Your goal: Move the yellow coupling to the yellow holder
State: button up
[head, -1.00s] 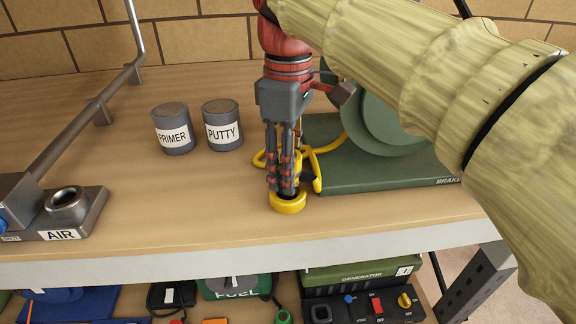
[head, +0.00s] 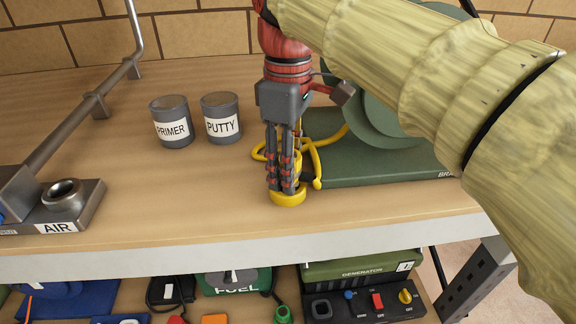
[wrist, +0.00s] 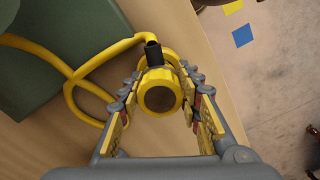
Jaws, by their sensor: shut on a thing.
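The yellow coupling (wrist: 160,92) is between the two fingers of my gripper (wrist: 161,108), which is shut on it. Its round dark end faces the wrist camera, and a black sleeve joins it to a yellow hose (wrist: 100,58). In the head view my gripper (head: 281,188) points down near the bench's front edge, its fingers hiding most of the coupling. A yellow ring (head: 288,199), apparently the yellow holder, sits on the bench directly under the fingertips. It shows partly behind the coupling in the wrist view. I cannot tell whether the coupling is seated in it.
A green hose-reel base (head: 385,165) stands close to the right of my gripper. PRIMER (head: 171,128) and PUTTY (head: 222,126) cans stand behind left. A grey AIR fixture (head: 62,210) is at far left. The bench between is clear; its front edge is close.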

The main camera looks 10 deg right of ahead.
jog(key=shift+f, duration=0.1)
jog(key=o, duration=1.2)
jog(key=shift+o, duration=0.2)
